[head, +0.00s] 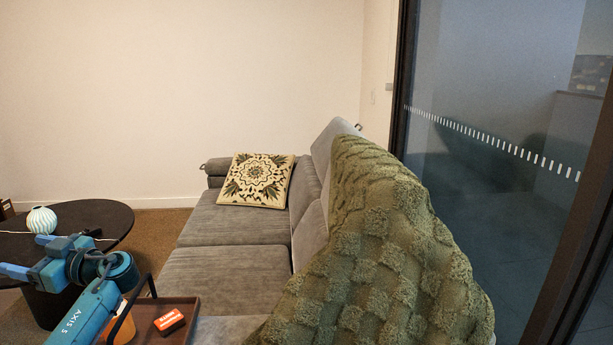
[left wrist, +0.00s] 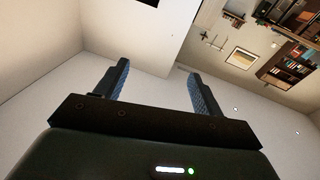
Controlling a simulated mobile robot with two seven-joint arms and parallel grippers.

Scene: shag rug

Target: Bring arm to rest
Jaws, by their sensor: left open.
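My left arm comes in at the lower left of the head view, blue and marked "AXIS 5". Its left gripper (head: 22,257) points left, by the near side of the dark round table. In the left wrist view the left gripper (left wrist: 158,82) has its two blue ridged fingers wide apart with nothing between them. Beyond them are a pale wall and, at the upper right, shelves (left wrist: 289,67) seen at a tilt. My right gripper is in neither view.
The dark round table (head: 100,218) holds a striped vase (head: 42,220). A brown tray (head: 190,303) with a red box (head: 169,321) lies near my arm. A grey sofa (head: 232,222) bears a patterned cushion (head: 257,180) and green shag rug (head: 385,250). A glass door (head: 480,150) is right.

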